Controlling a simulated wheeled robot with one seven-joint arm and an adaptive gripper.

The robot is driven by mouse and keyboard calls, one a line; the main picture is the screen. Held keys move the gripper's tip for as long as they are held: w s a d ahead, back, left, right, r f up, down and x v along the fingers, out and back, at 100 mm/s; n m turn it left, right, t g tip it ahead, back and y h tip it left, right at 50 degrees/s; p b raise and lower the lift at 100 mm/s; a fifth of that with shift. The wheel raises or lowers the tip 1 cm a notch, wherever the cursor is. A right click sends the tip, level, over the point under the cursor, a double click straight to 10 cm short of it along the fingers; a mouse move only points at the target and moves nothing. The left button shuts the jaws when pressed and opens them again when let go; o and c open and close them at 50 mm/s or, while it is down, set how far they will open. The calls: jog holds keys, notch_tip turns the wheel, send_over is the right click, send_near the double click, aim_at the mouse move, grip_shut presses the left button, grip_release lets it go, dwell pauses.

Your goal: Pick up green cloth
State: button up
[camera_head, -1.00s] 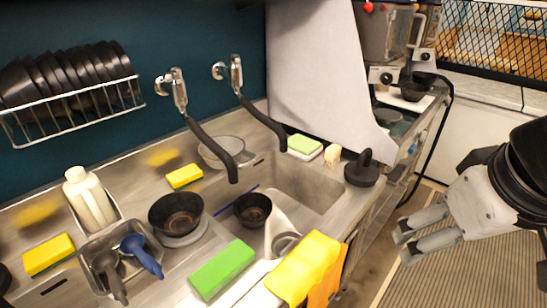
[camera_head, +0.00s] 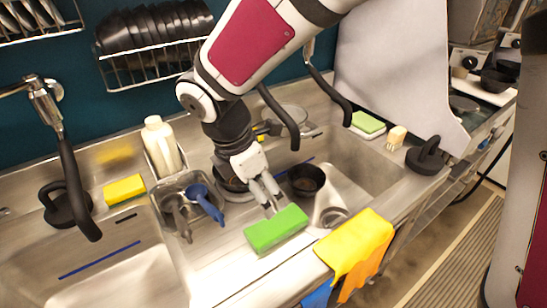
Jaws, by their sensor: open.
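The green cloth (camera_head: 276,231) looks like a thick, folded green block. It lies on the steel counter strip in front of the sink, near the middle of the view. My gripper (camera_head: 273,207) reaches down from above, with its fingers just behind the cloth's back edge in the picture. The fingers are slightly apart and hold nothing. I cannot tell whether the fingertips touch the cloth. My arm hides part of the back counter and a dark bowl.
A yellow cloth (camera_head: 352,243) hangs over the front edge to the right. A small dark pot (camera_head: 305,180) sits behind the cloth. A container with a blue scoop (camera_head: 206,203) stands to the left. A green-topped sponge (camera_head: 368,122) lies farther back.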

send_over(276, 223)
jog(key=a, duration=0.2)
jog(key=f, duration=0.7)
jog(key=shift+s+f, duration=0.35)
jog(key=shift+d+x, duration=0.2)
jog(key=shift+x, duration=2.7)
jog(key=shift+s, duration=0.15)
jog(key=shift+c, duration=0.3)
jog(key=c, duration=1.2)
